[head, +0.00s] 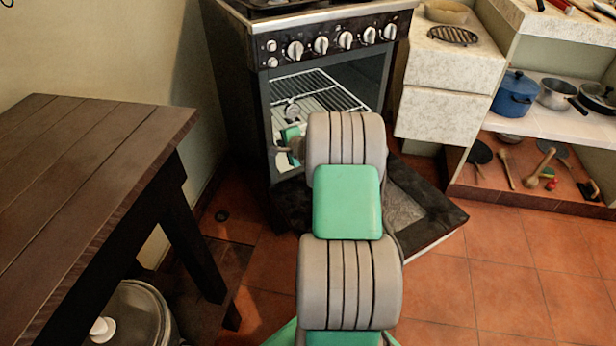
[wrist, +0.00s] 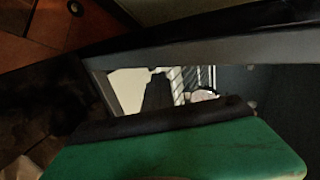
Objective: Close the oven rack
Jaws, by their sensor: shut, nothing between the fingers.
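The black oven (head: 255,100) stands against the wall with its door (head: 425,205) folded down open. The wire oven rack (head: 318,88) shows inside the cavity, in its upper part; my arm hides the lower front of the opening. My gripper (head: 288,150) is at the left side of the oven opening, below the rack, mostly hidden by my arm, and looks shut and empty. In the wrist view, thin bright rack wires (wrist: 207,78) show beyond a dark frame edge. The large green part in front is mine. I cannot tell whether the gripper touches the oven.
A dark wooden table (head: 85,150) stands at the left, with a lidded pot (head: 135,312) below it. White drawers (head: 440,115) and shelves with a blue pot (head: 515,93) and pans are at the right. The tiled floor at the lower right is clear.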

